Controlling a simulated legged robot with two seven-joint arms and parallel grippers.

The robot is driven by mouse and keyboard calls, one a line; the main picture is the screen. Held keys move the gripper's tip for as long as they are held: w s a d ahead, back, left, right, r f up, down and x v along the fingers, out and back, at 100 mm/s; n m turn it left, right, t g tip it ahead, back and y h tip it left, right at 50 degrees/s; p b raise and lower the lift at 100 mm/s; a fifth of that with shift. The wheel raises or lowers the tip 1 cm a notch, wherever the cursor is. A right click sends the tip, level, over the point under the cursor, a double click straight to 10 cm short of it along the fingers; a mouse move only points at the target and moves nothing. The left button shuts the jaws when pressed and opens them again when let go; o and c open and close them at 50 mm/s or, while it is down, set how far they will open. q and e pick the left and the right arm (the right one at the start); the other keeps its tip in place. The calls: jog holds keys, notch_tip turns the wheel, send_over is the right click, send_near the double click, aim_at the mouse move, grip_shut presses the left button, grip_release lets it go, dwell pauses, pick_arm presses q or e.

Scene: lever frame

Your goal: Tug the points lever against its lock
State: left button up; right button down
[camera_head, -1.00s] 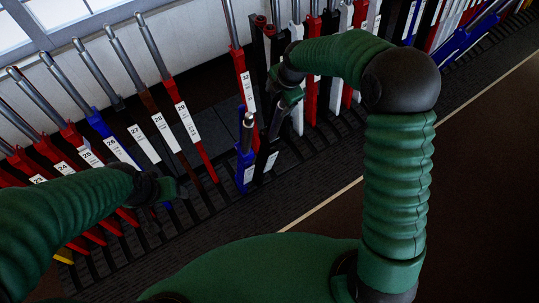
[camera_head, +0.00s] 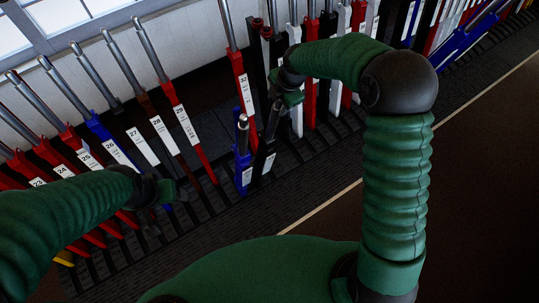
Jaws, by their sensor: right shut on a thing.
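The black points lever (camera_head: 264,157) has a white plate low on its front and leans toward me, beside a short-looking blue lever (camera_head: 243,165). My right gripper (camera_head: 279,103) is shut on the upper handle of the black lever; the jaws and wrist hide part of that handle. My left gripper (camera_head: 168,192) hangs low at the left, in front of the numbered levers and apart from the black lever. It is dark, and its finger gap does not show clearly.
A row of red, blue, brown and black levers with number plates (camera_head: 181,116) stands to the left. Red lever 32 (camera_head: 243,80) stands just behind the blue one. More levers (camera_head: 310,105) crowd close to the right of my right gripper. Brown floor (camera_head: 480,180) is clear at the right.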

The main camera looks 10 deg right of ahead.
pick_arm(q)
jog(key=shift+s+d+r, duration=0.15)
jog(key=shift+d+r, duration=0.1)
jog(key=shift+r, duration=0.05)
pick_arm(e)
jog(key=shift+w+a+r, duration=0.45)
jog(key=shift+w+r, duration=0.15)
jog(key=shift+r, duration=0.05)
jog(key=shift+s+d+f, duration=0.15)
jog(key=c, duration=0.8)
grip_release()
jog(key=shift+c, duration=0.2)
jog(key=shift+o, duration=1.2)
jog(key=shift+w+a+f, duration=0.15)
jog(key=shift+w+a, duration=0.05)
jog(key=shift+a, duration=0.05)
jog(key=shift+s+a, duration=0.1)
jog(key=shift+a, duration=0.1)
pick_arm(q)
jog(key=shift+w+a+f, duration=0.15)
jog(key=shift+a, duration=0.25)
jog(key=shift+w+a+f, duration=0.1)
jog(key=shift+a+f, duration=0.05)
jog(key=shift+a, duration=0.2)
jog(key=shift+d, duration=0.25)
pick_arm(e)
jog(key=shift+s+d+f, duration=0.1)
jog(key=shift+d+f, duration=0.1)
jog(key=shift+d, duration=0.25)
